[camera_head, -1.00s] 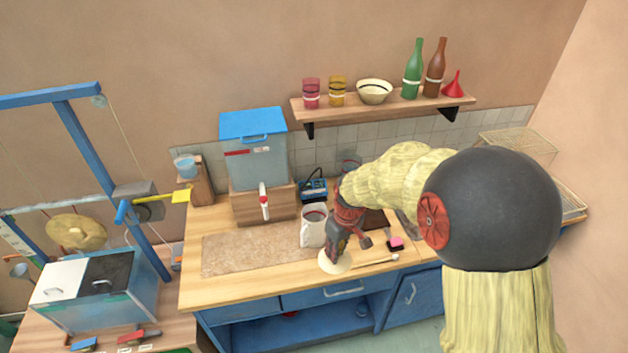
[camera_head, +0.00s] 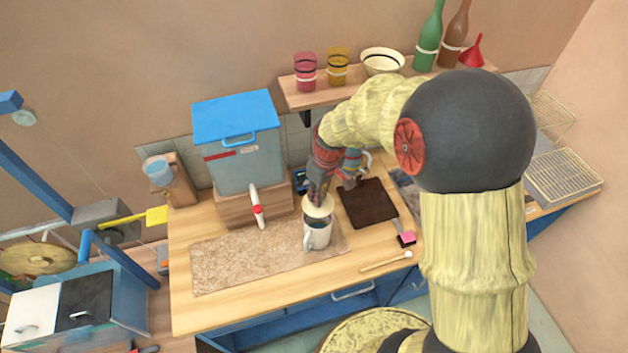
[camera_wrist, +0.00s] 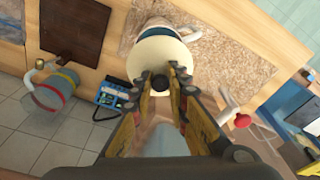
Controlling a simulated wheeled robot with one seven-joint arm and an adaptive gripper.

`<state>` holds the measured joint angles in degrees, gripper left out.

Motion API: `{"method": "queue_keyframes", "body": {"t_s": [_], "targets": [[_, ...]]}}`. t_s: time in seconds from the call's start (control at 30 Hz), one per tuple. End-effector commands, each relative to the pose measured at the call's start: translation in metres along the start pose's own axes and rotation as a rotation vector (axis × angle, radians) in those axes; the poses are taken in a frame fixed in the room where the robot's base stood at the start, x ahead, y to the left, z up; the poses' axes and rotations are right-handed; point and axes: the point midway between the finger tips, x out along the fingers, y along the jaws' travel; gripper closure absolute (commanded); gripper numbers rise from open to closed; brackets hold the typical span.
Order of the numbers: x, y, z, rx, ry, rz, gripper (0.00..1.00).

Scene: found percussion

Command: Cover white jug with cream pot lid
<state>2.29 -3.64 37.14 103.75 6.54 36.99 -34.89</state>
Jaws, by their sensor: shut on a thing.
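My gripper (camera_head: 318,194) is shut on the knob of the cream pot lid (camera_head: 322,210). The lid is a pale round disc; in the wrist view (camera_wrist: 150,62) it lies beyond my fingertips (camera_wrist: 160,80). The white jug (camera_head: 317,238) stands upright on the speckled mat, its handle toward the front left. In the head view the lid overlaps the back of the jug's mouth, and the dark opening shows in front of it. In the wrist view the lid hides most of the jug, leaving its handle (camera_wrist: 188,34) visible. I cannot tell whether lid and rim touch.
The speckled mat (camera_head: 215,262) lies on the wooden counter. A blue-lidded dispenser (camera_head: 240,165) with a red-tipped tap stands behind it to the left.

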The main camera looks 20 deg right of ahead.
Motion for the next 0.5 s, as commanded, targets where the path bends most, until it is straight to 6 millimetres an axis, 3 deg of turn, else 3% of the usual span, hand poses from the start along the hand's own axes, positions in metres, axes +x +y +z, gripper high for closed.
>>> {"method": "queue_keyframes", "body": {"t_s": [0.5], "targets": [[0.0043,0.0000,0.0005,0.014,-0.001,0.002,1.00]]}}
